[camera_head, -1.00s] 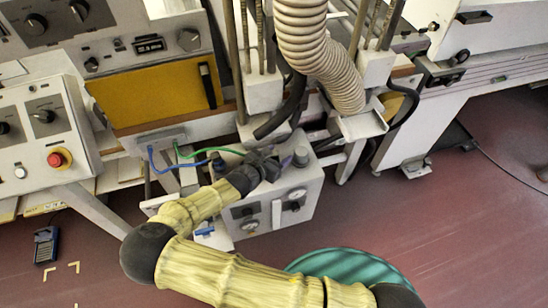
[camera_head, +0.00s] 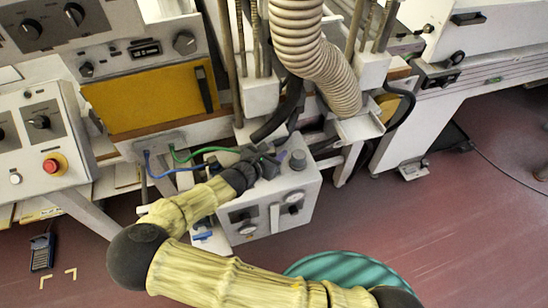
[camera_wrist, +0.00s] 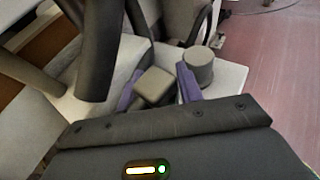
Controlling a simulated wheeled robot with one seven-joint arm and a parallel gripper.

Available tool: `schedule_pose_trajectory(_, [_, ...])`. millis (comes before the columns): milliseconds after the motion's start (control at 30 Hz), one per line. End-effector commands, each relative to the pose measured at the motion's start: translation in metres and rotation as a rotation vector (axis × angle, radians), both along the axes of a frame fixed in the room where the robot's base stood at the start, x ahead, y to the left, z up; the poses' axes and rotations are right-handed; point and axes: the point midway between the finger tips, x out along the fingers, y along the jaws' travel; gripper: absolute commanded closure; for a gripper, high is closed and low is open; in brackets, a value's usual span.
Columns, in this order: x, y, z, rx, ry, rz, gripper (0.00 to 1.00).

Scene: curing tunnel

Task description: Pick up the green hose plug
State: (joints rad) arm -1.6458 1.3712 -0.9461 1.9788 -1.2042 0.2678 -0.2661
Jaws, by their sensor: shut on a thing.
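The green hose (camera_head: 205,151) runs from a grey socket panel under the yellow door and ends at my gripper (camera_head: 266,164), above the top of a light grey box (camera_head: 305,185). The wrist view shows my two purple fingers (camera_wrist: 157,90), shut on a small grey block (camera_wrist: 155,86) between them. This block appears to be the green hose's plug; the green hose itself does not show there. In the head view the plug is hidden by my gripper and wrist.
A blue hose (camera_head: 165,168) runs beside the green one. A round grey knob (camera_head: 298,160) stands on the box close right of my gripper; it also shows in the wrist view (camera_wrist: 199,66). A black hose and ribbed duct (camera_head: 315,55) hang behind. Open floor lies right.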

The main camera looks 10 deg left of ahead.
Motion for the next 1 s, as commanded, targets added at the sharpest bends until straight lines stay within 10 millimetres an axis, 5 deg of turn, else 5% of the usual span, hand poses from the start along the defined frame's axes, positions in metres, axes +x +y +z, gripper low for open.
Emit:
schedule_pose_trajectory(400, [0.0, 0.0, 0.061, 0.002, 0.0, 0.0, 0.88])
schedule_pose_trajectory(1000, [0.0, 0.0, 0.066, 0.001, 0.0, 0.0, 0.88])
